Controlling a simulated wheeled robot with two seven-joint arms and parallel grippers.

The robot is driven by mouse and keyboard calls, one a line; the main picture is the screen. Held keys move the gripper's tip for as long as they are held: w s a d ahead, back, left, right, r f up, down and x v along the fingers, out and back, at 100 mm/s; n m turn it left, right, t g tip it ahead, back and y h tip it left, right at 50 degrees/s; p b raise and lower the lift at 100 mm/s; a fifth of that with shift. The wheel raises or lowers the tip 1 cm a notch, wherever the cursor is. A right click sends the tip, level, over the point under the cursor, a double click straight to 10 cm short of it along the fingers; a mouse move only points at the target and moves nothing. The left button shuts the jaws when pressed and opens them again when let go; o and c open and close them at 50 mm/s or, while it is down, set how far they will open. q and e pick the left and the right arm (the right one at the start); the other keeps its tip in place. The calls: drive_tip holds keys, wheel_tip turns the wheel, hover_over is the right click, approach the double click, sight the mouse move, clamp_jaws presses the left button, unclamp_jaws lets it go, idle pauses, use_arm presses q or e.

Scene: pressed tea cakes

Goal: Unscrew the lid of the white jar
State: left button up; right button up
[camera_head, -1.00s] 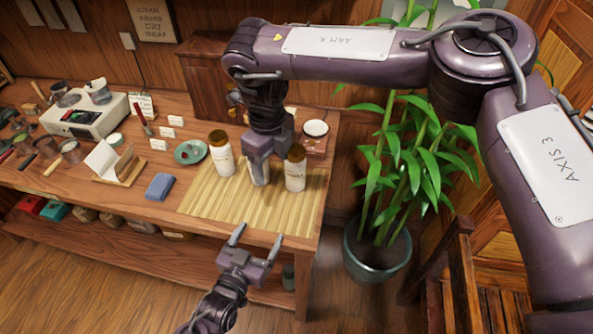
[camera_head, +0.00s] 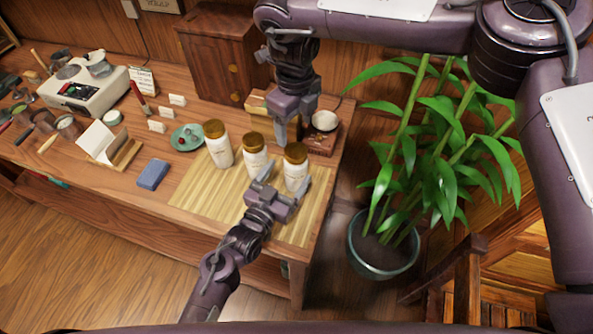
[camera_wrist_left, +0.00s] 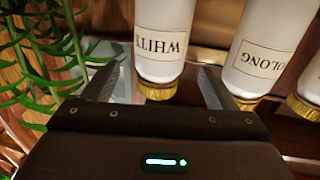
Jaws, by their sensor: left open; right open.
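Three white jars with gold-brown lids stand in a row on the bamboo mat. The right jar (camera_head: 295,172) is labelled "WHITE" in the left wrist view (camera_wrist_left: 164,38), where its gold lid (camera_wrist_left: 157,89) shows too. The middle jar (camera_head: 255,162) reads "OOLONG" in the wrist view (camera_wrist_left: 262,50). My left gripper (camera_head: 284,176) is open at the front of the right jar. Its fingers point toward that jar, one to each side; contact cannot be told. My right gripper (camera_head: 281,143) points down, open and empty, just behind the middle and right jars.
The left jar (camera_head: 218,145) stands beside the middle one. The bamboo mat (camera_head: 200,195) is bare in front. A teal plate (camera_head: 187,138) and blue cloth (camera_head: 152,174) lie left. A potted plant (camera_head: 385,245) stands right.

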sight(290, 170)
use_arm(q)
drive_tip(key=shift+x, duration=2)
use_arm(e)
drive_tip(key=shift+w+d+f, duration=0.15)
drive_tip(key=shift+w, duration=0.1)
drive_tip(key=shift+s, duration=0.1)
use_arm(q)
drive_tip(key=shift+s, duration=0.1)
